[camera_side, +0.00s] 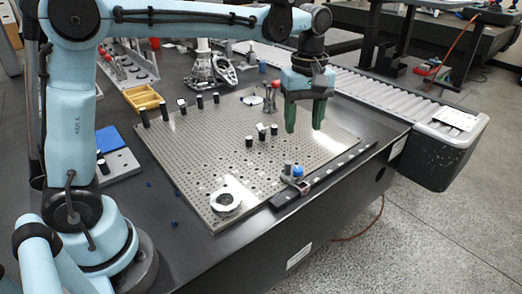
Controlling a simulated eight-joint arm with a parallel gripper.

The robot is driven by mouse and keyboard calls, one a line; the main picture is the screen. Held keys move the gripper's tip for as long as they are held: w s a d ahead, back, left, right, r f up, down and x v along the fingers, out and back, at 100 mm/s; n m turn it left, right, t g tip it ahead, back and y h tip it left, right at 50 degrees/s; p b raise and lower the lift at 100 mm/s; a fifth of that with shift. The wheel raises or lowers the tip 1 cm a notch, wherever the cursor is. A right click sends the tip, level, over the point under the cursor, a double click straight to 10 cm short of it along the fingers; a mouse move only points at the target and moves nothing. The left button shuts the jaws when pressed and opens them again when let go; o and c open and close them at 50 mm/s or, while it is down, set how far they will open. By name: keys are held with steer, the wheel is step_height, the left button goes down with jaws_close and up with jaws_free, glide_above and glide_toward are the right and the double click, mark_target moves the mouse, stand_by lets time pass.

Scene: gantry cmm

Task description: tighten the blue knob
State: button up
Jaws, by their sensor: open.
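The blue knob (298,171) sits on top of a small metal clamp (294,182) at the black rail (325,174) along the front right edge of the perforated plate (225,160). A grey cylinder (288,168) stands right beside the knob. My gripper (304,129) points down above the right part of the plate. Its two green fingers are apart with nothing between them. In the picture it is above and slightly right of the knob, clear of it. The knob's lower part and thread are too small to make out.
Black pins (262,133) stand on the plate left of my gripper, with a red-topped fixture (272,97) behind. A ring-shaped part (226,200) lies at the plate's front corner. A yellow bin (143,98) is at the back left. The plate's middle is mostly clear.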

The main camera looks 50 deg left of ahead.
mark_target(298, 168)
step_height(298, 168, down, 12)
steer(key=shift+r, duration=0.1)
stand_by(0.5)
jaws_close()
steer(key=shift+m, duration=1.6)
jaws_free()
steer(key=shift+r, duration=0.1)
step_height(298, 168, up, 12)
